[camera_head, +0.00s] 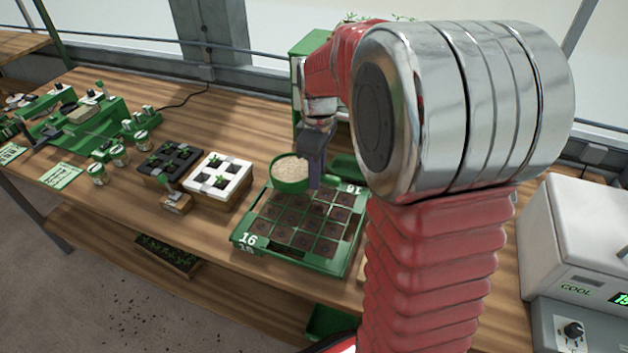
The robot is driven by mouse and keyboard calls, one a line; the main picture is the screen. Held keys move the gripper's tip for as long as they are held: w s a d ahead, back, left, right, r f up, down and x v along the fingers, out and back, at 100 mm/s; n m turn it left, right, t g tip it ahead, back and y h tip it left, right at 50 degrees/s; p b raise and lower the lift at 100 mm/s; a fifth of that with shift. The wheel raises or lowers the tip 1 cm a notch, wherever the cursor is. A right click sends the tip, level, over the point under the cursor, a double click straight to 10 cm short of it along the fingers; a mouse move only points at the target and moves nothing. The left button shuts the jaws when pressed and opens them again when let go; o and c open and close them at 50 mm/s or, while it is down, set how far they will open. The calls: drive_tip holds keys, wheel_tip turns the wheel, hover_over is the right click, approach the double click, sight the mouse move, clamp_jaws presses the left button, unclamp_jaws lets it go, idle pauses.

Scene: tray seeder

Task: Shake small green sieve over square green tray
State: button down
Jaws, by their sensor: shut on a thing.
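The small green sieve (290,184) is round with a green rim and holds pale, grainy material. My gripper (316,180) is shut on the sieve at its right side. The sieve is over the back left part of the square green tray (246,241); its exact height above the tray is hard to tell. The tray is marked 16 and has a grid of cells filled with dark brown soil.
A white planter (233,183) and a black planter (186,180) with seedlings stand left of the tray. Small jars (97,174) and a green machine (88,128) are farther left. A white COOL unit (575,240) stands at the right. A green cabinet (310,42) is behind.

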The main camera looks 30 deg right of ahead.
drive_tip(key=shift+w+d, duration=1.35)
drive_tip(key=shift+d, duration=0.15)
drive_tip(key=shift+w+d, duration=1.3)
drive_tip(key=shift+d, duration=0.15)
drive_tip(key=shift+s+d, duration=0.75)
drive_tip(key=shift+s, duration=0.95)
drive_tip(key=shift+s+d, duration=0.8)
drive_tip(key=shift+s, duration=0.95)
drive_tip(key=shift+s+d, duration=0.75)
drive_tip(key=shift+s, duration=0.95)
drive_tip(key=shift+s+a, duration=2.6)
drive_tip(key=shift+a, duration=0.25)
drive_tip(key=shift+s+a, duration=2.55)
drive_tip(key=shift+a, duration=0.35)
drive_tip(key=shift+s+a, duration=2.6)
drive_tip(key=shift+a, duration=0.25)
drive_tip(key=shift+a+r, duration=0.1)
drive_tip(key=shift+r, duration=1.95)
